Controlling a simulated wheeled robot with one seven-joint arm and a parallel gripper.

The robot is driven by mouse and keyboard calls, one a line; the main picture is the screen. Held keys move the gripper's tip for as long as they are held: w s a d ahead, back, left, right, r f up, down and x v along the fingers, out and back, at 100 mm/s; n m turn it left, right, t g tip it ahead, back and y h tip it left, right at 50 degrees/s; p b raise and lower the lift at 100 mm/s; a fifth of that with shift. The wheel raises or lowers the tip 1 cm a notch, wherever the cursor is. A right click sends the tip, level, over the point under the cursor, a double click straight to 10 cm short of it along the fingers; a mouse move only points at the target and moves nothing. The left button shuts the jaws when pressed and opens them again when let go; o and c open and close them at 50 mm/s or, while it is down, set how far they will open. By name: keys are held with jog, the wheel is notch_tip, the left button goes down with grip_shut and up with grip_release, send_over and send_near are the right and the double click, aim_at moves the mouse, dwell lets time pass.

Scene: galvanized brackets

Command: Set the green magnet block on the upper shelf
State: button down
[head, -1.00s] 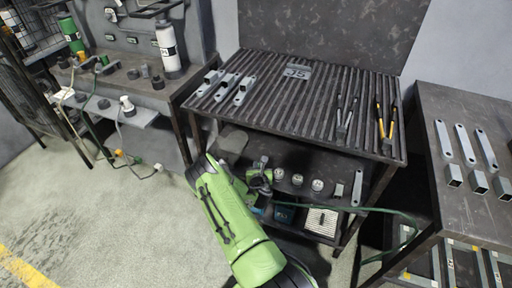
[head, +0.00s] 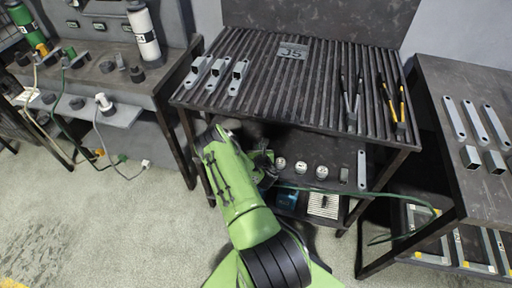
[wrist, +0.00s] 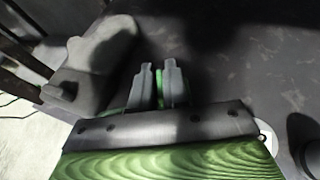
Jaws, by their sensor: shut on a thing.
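My gripper (head: 264,166) is at the left part of the upper shelf (head: 335,150), under the slatted bench top. In the wrist view my gripper (wrist: 158,72) has its two grey fingers close together over a dark, scuffed surface. A narrow strip of green shows between the fingers, the visible part of the green magnet block (wrist: 158,84). The fingers hide most of the block, and I cannot tell whether it touches the surface. In the head view my arm hides it.
A grey rounded object (wrist: 98,52) lies left of the fingers. The slatted top (head: 270,95) is close above. A blue box (head: 287,201) is below.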

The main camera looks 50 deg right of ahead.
jog(key=shift+w+f, duration=0.15)
jog(key=c, duration=1.1)
grip_release()
jog(key=shift+r, duration=0.2)
jog(key=v, duration=1.2)
jog(key=shift+a, duration=0.1)
